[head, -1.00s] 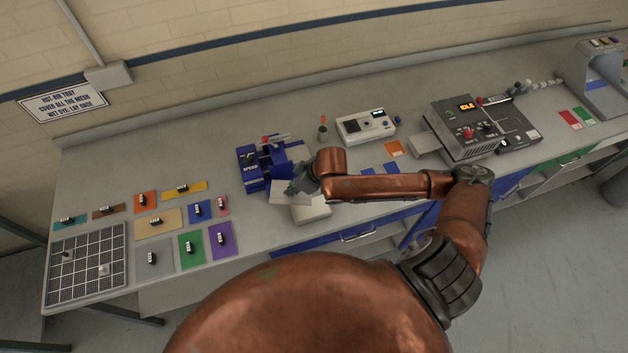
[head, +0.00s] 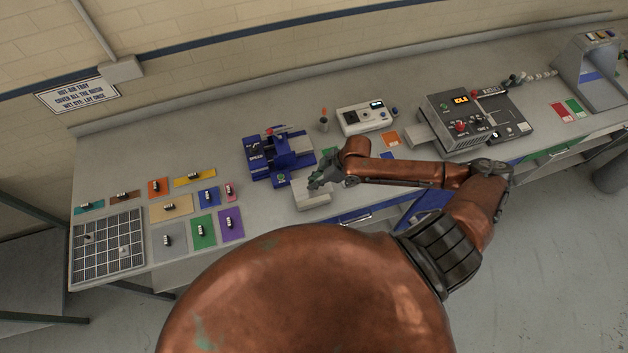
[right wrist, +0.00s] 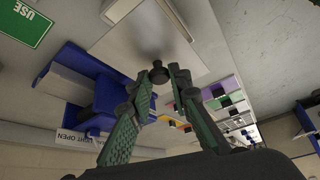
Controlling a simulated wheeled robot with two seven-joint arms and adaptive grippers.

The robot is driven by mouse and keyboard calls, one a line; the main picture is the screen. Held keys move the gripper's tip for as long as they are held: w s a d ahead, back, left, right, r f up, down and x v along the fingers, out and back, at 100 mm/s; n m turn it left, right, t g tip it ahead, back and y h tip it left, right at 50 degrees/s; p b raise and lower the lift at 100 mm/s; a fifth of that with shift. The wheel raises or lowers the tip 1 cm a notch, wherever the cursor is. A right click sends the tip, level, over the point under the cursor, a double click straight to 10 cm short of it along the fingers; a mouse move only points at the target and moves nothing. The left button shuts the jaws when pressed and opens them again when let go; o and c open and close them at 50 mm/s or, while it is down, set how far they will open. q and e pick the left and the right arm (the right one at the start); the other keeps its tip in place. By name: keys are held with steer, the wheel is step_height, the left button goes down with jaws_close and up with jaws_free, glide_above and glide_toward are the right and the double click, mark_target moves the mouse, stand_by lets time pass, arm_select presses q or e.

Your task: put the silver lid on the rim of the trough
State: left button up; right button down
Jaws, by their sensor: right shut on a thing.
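The silver lid (right wrist: 125,45) is a flat pale plate with a dark knob (right wrist: 157,70) in the right wrist view. My right gripper (right wrist: 168,73) is shut on this knob; it also shows in the head view (head: 318,182). In the head view the lid is over the pale, box-like trough (head: 312,203) at the bench's front edge. The gripper hides part of both. I cannot tell whether the lid touches the rim all round. My left gripper is not in view.
A blue press-like device (head: 276,158) stands just behind and left of the trough. A white meter (head: 364,118) and a dark control box (head: 460,122) stand farther right. Coloured cards and a gridded tray (head: 108,247) lie at left.

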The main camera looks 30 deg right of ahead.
steer(key=shift+r+p, duration=0.15)
steer(key=shift+p, duration=0.2)
step_height(320, 180, down, 2)
steer(key=shift+f+b, duration=0.1)
steer(key=shift+b, duration=0.45)
steer(key=shift+f+b, duration=1.05)
steer(key=shift+f, duration=1.35)
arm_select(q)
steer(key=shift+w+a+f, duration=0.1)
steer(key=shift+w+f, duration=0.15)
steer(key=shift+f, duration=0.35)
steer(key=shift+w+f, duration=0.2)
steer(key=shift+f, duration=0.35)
arm_select(e)
steer(key=c, duration=1.7)
jaws_free()
steer(key=v, duration=1.2)
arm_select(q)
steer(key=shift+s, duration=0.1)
